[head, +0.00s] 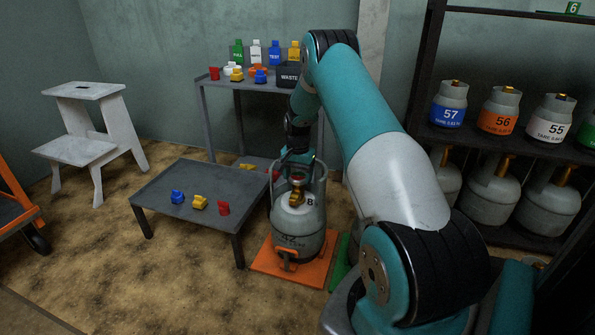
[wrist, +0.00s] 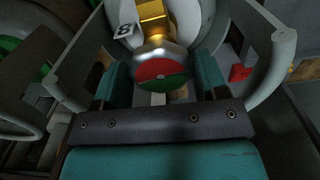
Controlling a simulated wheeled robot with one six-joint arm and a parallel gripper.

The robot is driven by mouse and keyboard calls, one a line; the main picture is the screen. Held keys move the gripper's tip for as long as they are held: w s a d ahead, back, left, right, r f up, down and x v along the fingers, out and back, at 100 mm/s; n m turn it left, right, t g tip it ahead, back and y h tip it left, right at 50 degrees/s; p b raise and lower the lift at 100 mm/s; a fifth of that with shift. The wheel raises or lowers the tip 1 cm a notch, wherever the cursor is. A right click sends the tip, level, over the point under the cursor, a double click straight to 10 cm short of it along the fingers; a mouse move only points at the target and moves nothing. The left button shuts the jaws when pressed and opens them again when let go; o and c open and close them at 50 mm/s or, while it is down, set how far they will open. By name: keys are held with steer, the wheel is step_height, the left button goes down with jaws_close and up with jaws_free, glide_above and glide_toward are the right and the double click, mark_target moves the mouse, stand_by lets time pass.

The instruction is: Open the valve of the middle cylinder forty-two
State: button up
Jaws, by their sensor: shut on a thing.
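The grey cylinder marked 42 (head: 297,240) stands upright on an orange scale (head: 262,262), with an open collar around its top. My gripper (head: 297,167) reaches down from above into that collar. In the wrist view my gripper (wrist: 162,78) has its two teal fingers on either side of the round valve knob (wrist: 160,80), shut on it. The knob's face is part red and part green. A brass valve body (wrist: 152,18) shows beyond it, beside a small tag marked 8 (wrist: 124,30). In the head view my arm covers part of the collar.
A low grey table (head: 165,175) with blue, yellow and red fittings stands left of the cylinder. A green scale edge (head: 340,262) shows close on its right, partly behind my arm. A rack (head: 465,138) of cylinders fills the right. Open floor lies at front left.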

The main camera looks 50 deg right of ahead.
mark_target(299, 176)
steer(key=n+p, duration=0.4)
steer(key=shift+s+r+p, duration=0.15)
steer(key=shift+r+p, duration=0.1)
steer(key=shift+p, duration=0.15)
steer(key=n+p, duration=0.2)
steer(key=n, duration=0.1)
steer(key=n+p, duration=0.1)
steer(key=n, duration=0.1)
steer(key=shift+d+f, duration=0.1)
steer(key=shift+f, duration=0.15)
steer(key=o, duration=0.9)
steer(key=shift+r, duration=0.1)
step_height(299, 176, up, 17)
steer(key=p, duration=0.6)
steer(key=shift+r, duration=0.1)
